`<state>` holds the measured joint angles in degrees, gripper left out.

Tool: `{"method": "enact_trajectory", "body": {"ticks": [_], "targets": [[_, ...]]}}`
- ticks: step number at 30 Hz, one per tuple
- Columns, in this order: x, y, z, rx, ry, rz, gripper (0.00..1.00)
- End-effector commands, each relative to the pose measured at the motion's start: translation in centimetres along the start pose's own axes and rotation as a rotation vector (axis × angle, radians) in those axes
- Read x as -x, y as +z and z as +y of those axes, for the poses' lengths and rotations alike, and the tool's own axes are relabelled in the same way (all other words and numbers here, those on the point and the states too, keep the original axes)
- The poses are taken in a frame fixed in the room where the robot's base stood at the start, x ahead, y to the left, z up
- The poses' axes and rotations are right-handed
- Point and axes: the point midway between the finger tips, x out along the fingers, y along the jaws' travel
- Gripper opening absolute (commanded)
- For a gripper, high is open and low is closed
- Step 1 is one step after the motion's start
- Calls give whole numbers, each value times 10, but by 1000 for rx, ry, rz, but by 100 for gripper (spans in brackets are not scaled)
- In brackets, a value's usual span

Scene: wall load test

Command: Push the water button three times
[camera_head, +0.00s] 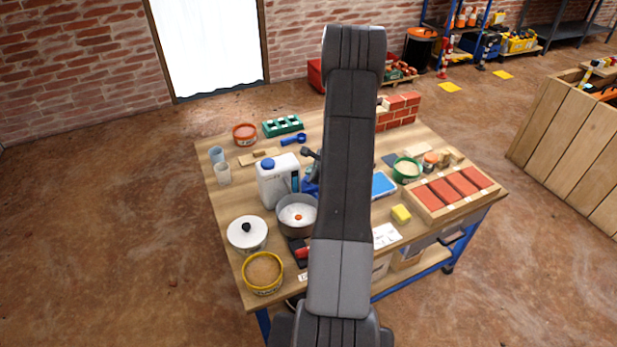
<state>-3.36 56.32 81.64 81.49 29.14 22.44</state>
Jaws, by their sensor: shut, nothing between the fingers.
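A white water container (276,180) with a blue cap stands upright on the wooden workbench (225,200), left of my arm. A blue part (310,186) shows just right of it, partly hidden by my arm. I cannot make out which part is the water button. A grey pot (297,214) with white contents and a small orange-red spot stands in front of the container. My arm runs up the middle of the picture and covers the centre of the bench. My gripper's fingers are hidden, so I cannot see whether they touch anything.
A white lidded pot (247,233) and a yellow-rimmed tub (262,272) stand at the front left. A tray of red bricks (459,189), a yellow sponge (401,214) and a green tub (407,170) lie to the right. A small brick wall (402,108) stands at the back.

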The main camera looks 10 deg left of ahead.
Motion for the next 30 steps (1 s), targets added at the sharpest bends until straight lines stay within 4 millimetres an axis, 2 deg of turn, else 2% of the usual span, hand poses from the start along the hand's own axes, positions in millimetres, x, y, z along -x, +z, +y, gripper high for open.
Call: {"method": "enact_trajectory", "body": {"ticks": [8,22,30], "targets": [[1,1,-1,0,0,0,0],[32,23,-23,1,0,-1,0],[34,25,-25,0,1,0,0]]}}
